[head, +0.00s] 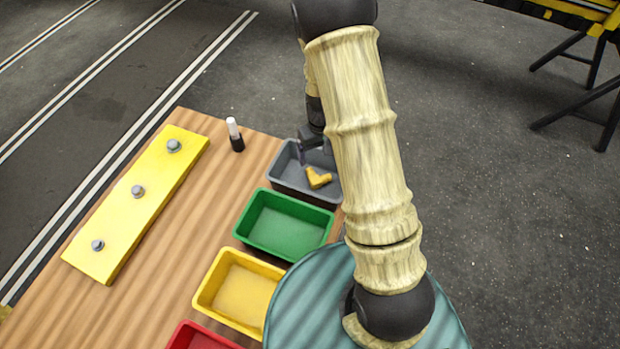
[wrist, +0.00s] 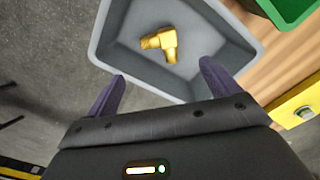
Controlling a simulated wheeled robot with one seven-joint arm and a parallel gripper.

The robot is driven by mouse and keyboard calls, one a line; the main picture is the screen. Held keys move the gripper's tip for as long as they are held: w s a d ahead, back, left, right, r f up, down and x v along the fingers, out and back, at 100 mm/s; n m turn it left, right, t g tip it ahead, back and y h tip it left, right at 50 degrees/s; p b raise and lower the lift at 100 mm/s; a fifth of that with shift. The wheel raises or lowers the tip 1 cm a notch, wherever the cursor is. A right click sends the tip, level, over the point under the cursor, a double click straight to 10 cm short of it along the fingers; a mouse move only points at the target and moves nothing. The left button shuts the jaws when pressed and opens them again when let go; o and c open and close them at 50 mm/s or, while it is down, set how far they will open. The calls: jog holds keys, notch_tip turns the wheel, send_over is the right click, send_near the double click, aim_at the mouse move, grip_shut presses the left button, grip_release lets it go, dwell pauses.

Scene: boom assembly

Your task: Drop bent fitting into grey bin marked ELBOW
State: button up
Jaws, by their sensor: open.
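The bent fitting (head: 318,178) is a small gold elbow piece lying inside the grey bin (head: 290,187) at the far end of the bin row. In the wrist view the fitting (wrist: 161,44) lies on the floor of the grey bin (wrist: 118,66), apart from my fingers. My gripper (wrist: 160,88) is open and empty over the near rim of the bin. In the head view my gripper (head: 313,143) is partly hidden by my arm, above the back of the bin. No ELBOW marking is readable.
A green bin (head: 241,229), a yellow bin (head: 205,290) and a red bin (head: 184,334) stand along the wooden table (head: 150,260). A yellow board (head: 120,215) with 3 grey studs lies at left. A small black-and-white upright object (head: 235,137) stands near the grey bin.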

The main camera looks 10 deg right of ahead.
notch_tip(320, 180, up, 13)
jog(key=b, duration=0.2)
jog(key=shift+r, duration=0.2)
dwell(0.7)
jog(key=s+m+t, duration=0.1)
jog(key=s+t, duration=0.1)
jog(key=s, duration=1.2)
jog(key=shift+s+a+r+m+t, duration=0.2)
jog(key=shift+s+a+m+t, duration=0.1)
jog(key=shift+a+m, duration=0.1)
